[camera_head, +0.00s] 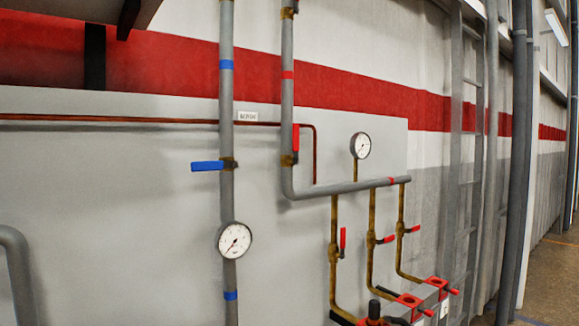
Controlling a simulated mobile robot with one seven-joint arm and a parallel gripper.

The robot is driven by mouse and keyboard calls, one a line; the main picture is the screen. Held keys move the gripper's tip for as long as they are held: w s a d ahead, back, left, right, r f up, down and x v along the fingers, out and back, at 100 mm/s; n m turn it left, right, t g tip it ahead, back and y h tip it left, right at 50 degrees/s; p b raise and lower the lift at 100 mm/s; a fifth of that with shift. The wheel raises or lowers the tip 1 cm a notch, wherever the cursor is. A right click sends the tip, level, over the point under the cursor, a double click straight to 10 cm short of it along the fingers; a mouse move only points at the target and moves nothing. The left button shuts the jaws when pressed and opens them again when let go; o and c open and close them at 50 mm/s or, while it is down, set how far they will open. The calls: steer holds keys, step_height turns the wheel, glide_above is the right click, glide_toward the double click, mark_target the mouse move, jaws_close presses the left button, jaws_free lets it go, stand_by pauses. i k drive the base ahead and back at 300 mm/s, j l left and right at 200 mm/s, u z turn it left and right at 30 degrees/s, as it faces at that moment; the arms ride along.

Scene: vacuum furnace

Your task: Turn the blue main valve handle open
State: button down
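The blue main valve handle (207,166) sticks out to the left, level, from a brass valve body (230,164) on a vertical grey pipe (227,110). The handle lies across the line of the pipe. Blue bands mark this pipe above and below the valve. A round white gauge (234,240) sits on the same pipe below the valve. My gripper is not in view, and nothing touches the handle.
A second grey pipe (287,110) with an upright red handle (295,138) runs close on the right. Further right are another gauge (361,146) and several brass branch pipes with red handles. The wall left of the blue handle is mostly clear.

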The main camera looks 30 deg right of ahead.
mark_target(218, 165)
steer(key=z, duration=0.45)
steer(key=i+z, duration=0.45)
